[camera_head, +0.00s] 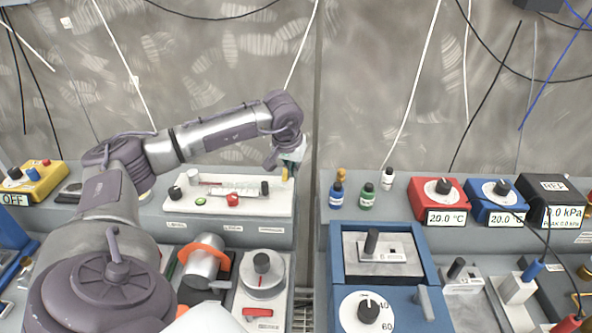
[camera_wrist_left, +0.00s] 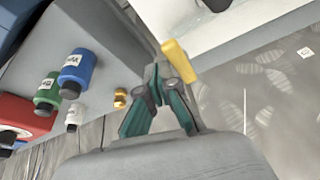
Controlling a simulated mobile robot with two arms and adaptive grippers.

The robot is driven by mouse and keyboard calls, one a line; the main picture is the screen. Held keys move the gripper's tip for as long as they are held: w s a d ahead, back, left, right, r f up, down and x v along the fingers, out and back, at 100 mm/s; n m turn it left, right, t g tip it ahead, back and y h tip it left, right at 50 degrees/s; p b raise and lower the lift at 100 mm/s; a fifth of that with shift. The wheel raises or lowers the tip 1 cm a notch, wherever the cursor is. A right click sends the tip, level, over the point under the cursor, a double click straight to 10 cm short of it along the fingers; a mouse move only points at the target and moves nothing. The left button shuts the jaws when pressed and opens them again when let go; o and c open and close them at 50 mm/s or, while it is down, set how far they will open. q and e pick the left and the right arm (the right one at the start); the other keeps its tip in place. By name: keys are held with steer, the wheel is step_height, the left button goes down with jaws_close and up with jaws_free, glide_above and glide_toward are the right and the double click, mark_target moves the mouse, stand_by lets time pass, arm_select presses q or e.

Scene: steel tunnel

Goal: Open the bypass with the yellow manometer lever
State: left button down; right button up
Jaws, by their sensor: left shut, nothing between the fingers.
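The yellow manometer lever (camera_head: 285,174) stands at the back right corner of the white panel (camera_head: 222,208), on the grey bench. In the left wrist view the lever (camera_wrist_left: 180,61) is a short yellow bar just past the fingertips. My left gripper (camera_head: 291,153) is above the lever at its back, pointing down. In the left wrist view the teal fingers of my left gripper (camera_wrist_left: 163,72) come together at the lever, shut with nothing between them. The fingertips look against or very close to the lever's side; I cannot tell if they touch. My right gripper is out of view.
Blue (camera_head: 336,195), green (camera_head: 367,196) and white (camera_head: 388,179) bottles stand right of a gap between benches, with a small brass piece (camera_wrist_left: 121,98). Red (camera_head: 437,199) and blue (camera_head: 497,202) instrument boxes stand further right. The wall behind carries loose cables.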

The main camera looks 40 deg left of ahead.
arm_select(q)
steer(key=shift+s+a+f, duration=0.1)
steer(key=shift+s, duration=0.05)
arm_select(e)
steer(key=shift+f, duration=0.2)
arm_select(q)
steer(key=shift+s+m, duration=0.1)
steer(key=shift+m, duration=0.6)
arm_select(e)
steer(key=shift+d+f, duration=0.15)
arm_select(q)
steer(key=shift+s, duration=0.1)
